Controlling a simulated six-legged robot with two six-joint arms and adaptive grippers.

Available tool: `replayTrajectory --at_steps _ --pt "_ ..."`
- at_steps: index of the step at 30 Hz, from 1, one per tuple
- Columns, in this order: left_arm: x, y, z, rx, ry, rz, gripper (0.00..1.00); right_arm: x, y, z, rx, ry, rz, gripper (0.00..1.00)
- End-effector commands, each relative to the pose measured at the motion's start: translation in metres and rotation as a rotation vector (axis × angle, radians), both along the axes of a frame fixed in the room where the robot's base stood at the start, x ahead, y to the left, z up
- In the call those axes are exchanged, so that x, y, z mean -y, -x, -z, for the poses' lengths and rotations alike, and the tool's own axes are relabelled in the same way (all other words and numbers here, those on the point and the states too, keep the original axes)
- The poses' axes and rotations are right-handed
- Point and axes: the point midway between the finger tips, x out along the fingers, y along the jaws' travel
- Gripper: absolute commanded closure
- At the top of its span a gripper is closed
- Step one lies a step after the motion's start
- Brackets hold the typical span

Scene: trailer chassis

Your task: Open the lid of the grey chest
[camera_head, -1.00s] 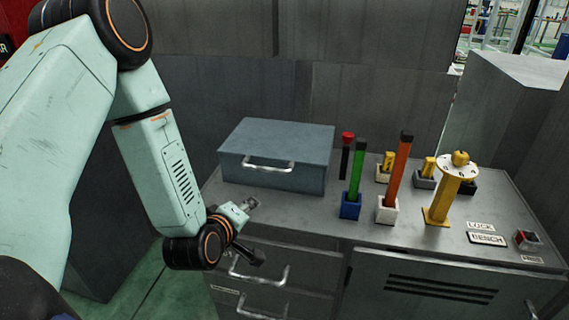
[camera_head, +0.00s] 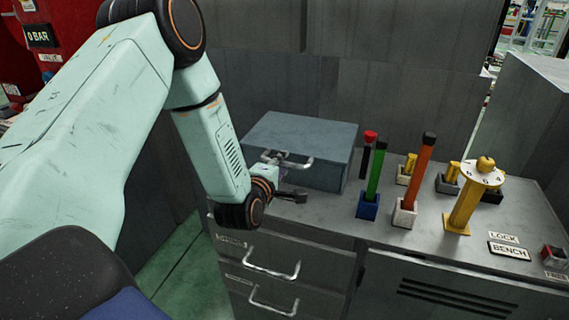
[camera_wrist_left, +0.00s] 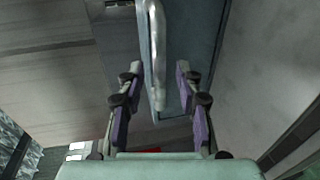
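The grey chest (camera_head: 318,136) sits shut on the left part of the bench top, with a pale bar handle (camera_head: 296,165) on its front. My left gripper (camera_head: 284,177) is close in front of that handle, its arm coming from the left. In the left wrist view, the gripper (camera_wrist_left: 160,70) is open, its two purple-and-black fingers apart. The handle (camera_wrist_left: 157,50) reaches into the gap between them, and the chest (camera_wrist_left: 202,45) lies beyond. I cannot tell whether a finger touches the handle. My right gripper is not in view.
Right of the chest stand a green bar in a blue holder (camera_head: 368,206), an orange bar in a white holder (camera_head: 404,214) and a yellow post (camera_head: 463,208). A drawer handle (camera_head: 272,264) sticks out below the bench edge. A grey wall stands behind.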

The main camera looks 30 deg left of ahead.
Motion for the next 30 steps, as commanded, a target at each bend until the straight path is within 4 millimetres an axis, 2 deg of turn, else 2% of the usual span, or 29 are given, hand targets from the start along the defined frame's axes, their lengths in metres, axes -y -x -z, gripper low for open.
replayTrajectory --at_steps 6,15,27,30 --pt "-0.001 -0.016 0.003 0.001 -0.002 0.003 0.65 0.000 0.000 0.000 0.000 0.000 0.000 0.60" --pt "-0.001 -0.018 0.004 -0.001 0.000 0.003 0.66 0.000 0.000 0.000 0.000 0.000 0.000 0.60" --pt "-0.001 -0.018 0.004 -0.001 0.000 0.002 1.00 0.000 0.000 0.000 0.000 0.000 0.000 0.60" --pt "0.000 -0.018 0.004 -0.001 0.000 0.003 1.00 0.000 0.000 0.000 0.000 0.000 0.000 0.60"
